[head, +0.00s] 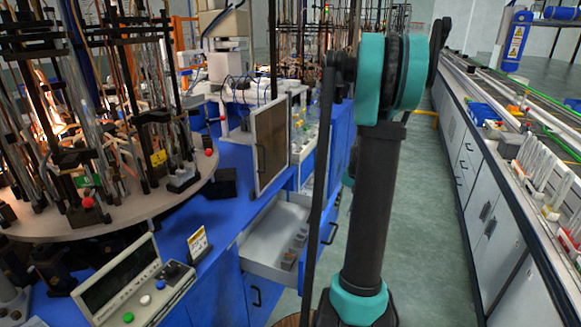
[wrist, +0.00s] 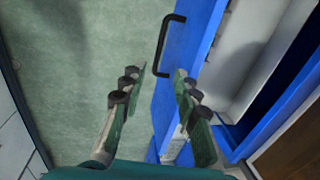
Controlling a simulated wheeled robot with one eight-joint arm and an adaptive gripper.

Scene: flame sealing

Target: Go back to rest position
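My gripper (wrist: 160,74) is open in the wrist view, with its two fingers apart and nothing between them. Past its fingertips is the black handle (wrist: 161,42) on the blue front of a drawer. The handle is not gripped, and I cannot tell the exact distance to it. The drawer (wrist: 231,60) is pulled open, and its pale inside shows. In the head view the same white drawer (head: 254,244) appears to stand open under the blue bench. My arm stands upright in the middle of the head view; my gripper is not clearly visible there.
A round table (head: 45,229) with several flame rigs stands at left, with a control box (head: 134,288) in front. A framed panel (head: 270,147) stands above the drawer. A long counter (head: 496,203) runs along the right. The green floor (head: 430,215) between is clear.

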